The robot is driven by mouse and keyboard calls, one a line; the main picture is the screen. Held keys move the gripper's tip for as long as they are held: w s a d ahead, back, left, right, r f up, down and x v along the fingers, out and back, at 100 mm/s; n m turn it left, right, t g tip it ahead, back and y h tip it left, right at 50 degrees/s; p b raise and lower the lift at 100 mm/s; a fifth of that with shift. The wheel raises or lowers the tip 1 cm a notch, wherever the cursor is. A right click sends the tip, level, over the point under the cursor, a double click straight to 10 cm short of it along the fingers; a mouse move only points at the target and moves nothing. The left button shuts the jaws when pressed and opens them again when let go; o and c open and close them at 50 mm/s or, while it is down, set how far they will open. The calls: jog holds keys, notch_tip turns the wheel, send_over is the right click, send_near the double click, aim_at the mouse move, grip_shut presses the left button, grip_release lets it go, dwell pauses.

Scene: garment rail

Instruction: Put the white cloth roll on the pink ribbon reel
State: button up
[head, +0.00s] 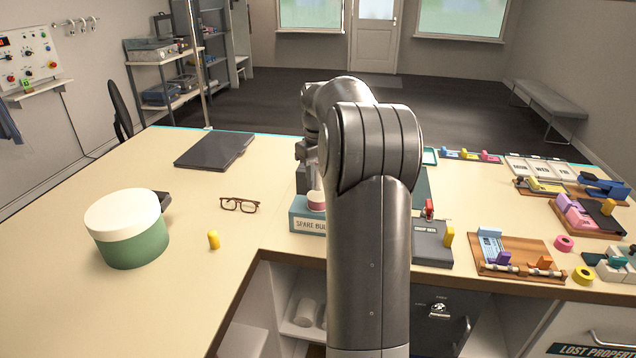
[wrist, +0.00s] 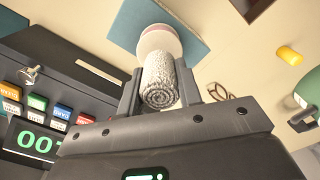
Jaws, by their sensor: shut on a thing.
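In the wrist view my gripper (wrist: 160,88) is shut on the white cloth roll (wrist: 158,78), a fluffy roll with its spiral end towards the camera. Just beyond it is a round reel with pale flanges and a pink edge (wrist: 160,38), which looks like the pink ribbon reel. In the head view this reel (head: 316,203) sits on the teal spare bulbs box (head: 305,222), partly hidden by my arm. The wrist view does not show clearly whether roll and reel touch. My gripper is mostly hidden behind my arm in the head view.
Brown glasses (head: 239,205), a yellow cylinder (head: 213,240) and a green round tin with a cream lid (head: 128,235) stand left of the box. A dark laptop (head: 215,150) lies further back. Right are a grey box (head: 432,245), a wooden tray (head: 500,270) and a pink ring (head: 564,243).

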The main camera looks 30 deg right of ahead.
jog(key=shift+f, duration=1.1)
jog(key=shift+f, duration=0.15)
jog(key=o, duration=0.9)
jog(key=shift+o, duration=0.2)
